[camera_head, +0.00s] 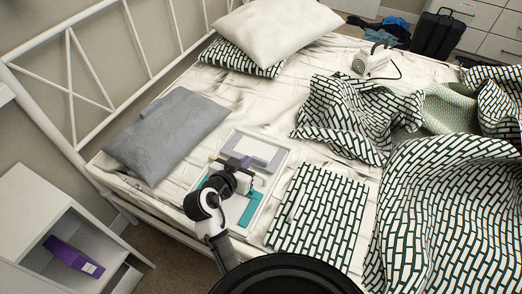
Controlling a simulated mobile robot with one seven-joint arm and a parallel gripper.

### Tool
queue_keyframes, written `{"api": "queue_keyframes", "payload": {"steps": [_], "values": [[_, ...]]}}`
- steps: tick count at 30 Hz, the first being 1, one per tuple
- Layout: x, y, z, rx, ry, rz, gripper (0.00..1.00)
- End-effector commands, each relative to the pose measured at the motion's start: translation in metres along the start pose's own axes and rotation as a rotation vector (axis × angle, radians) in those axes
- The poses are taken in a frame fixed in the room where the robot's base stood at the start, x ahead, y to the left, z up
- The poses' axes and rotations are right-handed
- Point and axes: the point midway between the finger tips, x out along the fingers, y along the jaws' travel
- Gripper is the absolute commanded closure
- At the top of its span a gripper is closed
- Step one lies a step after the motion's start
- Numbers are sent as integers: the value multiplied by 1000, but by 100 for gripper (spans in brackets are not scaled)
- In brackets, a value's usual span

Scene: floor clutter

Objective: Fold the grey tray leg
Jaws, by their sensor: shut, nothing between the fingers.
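A bed tray with a white rim (283,160) lies on the bed, with a teal surface (249,206) showing in its nearer part. A grey panel or leg (262,148) shows at the tray's far end; I cannot tell clearly whether it is raised or flat. My gripper (247,163) is over the middle of the tray, just on the near side of the grey part. It is shut and empty. My arm hides the tray's left and middle parts. Whether the fingers touch the tray cannot be told.
A grey pillow (165,135) lies left of the tray, and a folded patterned cloth (318,212) lies right of it. Rumpled patterned bedding (445,210) covers the right side. A white nightstand (50,230) holding a purple box (73,257) stands at lower left.

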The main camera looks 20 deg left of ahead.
Motion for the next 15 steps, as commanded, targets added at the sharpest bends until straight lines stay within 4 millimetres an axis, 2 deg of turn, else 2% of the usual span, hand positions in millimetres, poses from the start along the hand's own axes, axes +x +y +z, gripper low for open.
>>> {"api": "queue_keyframes", "payload": {"steps": [5,15], "values": [[26,0,-2,0,0,1,100],[98,0,-2,0,-2,0,100]]}}
